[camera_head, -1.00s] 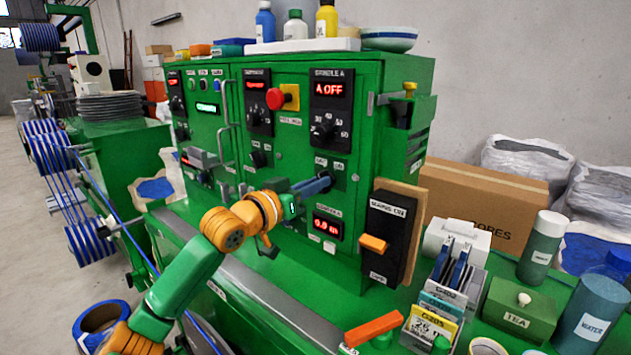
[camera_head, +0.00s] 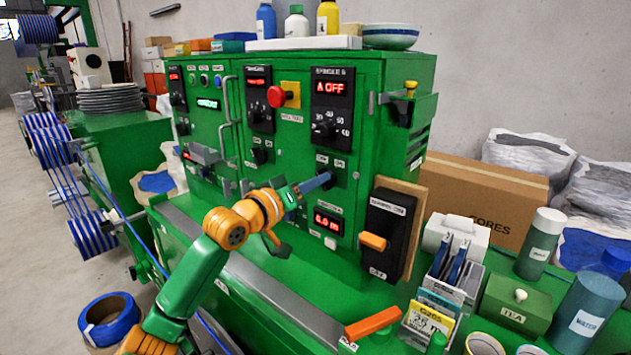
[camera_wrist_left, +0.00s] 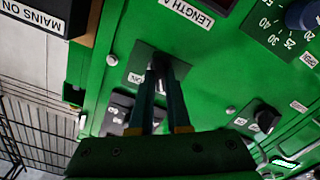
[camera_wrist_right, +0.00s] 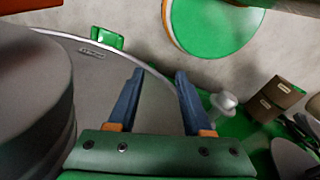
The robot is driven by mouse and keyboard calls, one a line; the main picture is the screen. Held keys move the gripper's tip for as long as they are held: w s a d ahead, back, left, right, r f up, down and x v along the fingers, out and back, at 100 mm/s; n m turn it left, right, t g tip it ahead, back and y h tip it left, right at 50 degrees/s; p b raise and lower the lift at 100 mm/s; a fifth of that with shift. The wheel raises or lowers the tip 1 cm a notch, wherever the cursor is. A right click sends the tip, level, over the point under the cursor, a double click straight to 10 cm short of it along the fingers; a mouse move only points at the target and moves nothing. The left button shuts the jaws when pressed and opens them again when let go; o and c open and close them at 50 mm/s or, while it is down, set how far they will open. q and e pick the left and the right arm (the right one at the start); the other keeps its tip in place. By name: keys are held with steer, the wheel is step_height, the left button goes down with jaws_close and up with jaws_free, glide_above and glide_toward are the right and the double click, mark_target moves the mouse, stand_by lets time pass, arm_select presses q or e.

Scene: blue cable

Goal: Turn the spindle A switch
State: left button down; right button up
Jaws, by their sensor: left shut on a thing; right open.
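The spindle A switch (camera_head: 340,172) is on the green cabinet's front, below the spindle A dial (camera_head: 326,127) and its red "A OFF" display (camera_head: 333,88). My left gripper (camera_head: 328,178) is at the switch, pointing into the panel. In the left wrist view, my left gripper (camera_wrist_left: 160,72) is shut with its fingertips on the switch's black plate (camera_wrist_left: 172,62); the knob is mostly hidden between the fingers. My right gripper (camera_wrist_right: 160,75) is open and empty, seen only in its own wrist view.
The black mains switch (camera_head: 391,233) with its orange handle stands right of my left gripper. A red emergency button (camera_head: 277,96) is above left. A card holder (camera_head: 440,300), a green tea box (camera_head: 517,303) and bottles stand on the right. Blue cable reels are at the left.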

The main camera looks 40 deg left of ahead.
arm_select(q)
steer(key=shift+r, duration=0.1)
steer(key=c, duration=1.1)
jaws_free()
steer(key=shift+o, duration=1.1)
steer(key=shift+w, duration=0.1)
steer(key=s+b, duration=0.5)
steer(key=s, duration=0.2)
steer(key=shift+a, duration=0.25)
